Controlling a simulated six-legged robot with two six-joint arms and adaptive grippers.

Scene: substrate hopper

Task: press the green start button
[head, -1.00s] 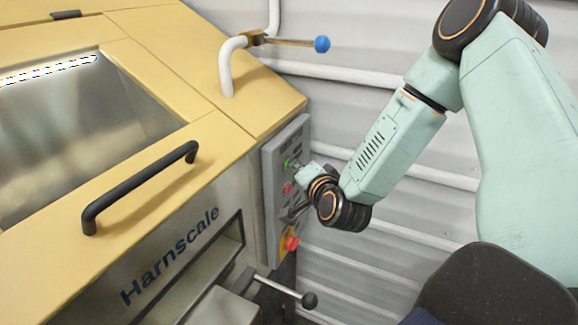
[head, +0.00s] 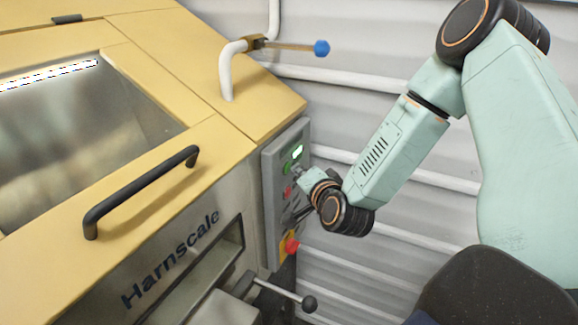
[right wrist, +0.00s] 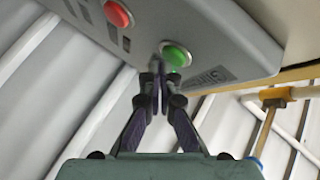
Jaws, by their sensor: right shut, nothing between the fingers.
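The green start button (right wrist: 176,57) sits on the grey control panel, round and in a metal ring in the right wrist view. In the head view the green button (head: 287,168) is small, on the panel's upper part. My right gripper (right wrist: 160,76) is shut and empty, its fingertips just beside and in front of the green button. I cannot tell whether they touch it. In the head view the right gripper (head: 297,174) is at the panel and its fingertips are hard to make out. A bright green lit patch (head: 297,152) shows above the button. My left gripper is out of view.
A red button (right wrist: 118,14) is beside the green one. A red knob on yellow (head: 291,246) is lower on the panel (head: 270,225). A lever with a blue knob (head: 321,48), a black handle (head: 140,190) and a black-knobbed lever (head: 309,303) stick out nearby.

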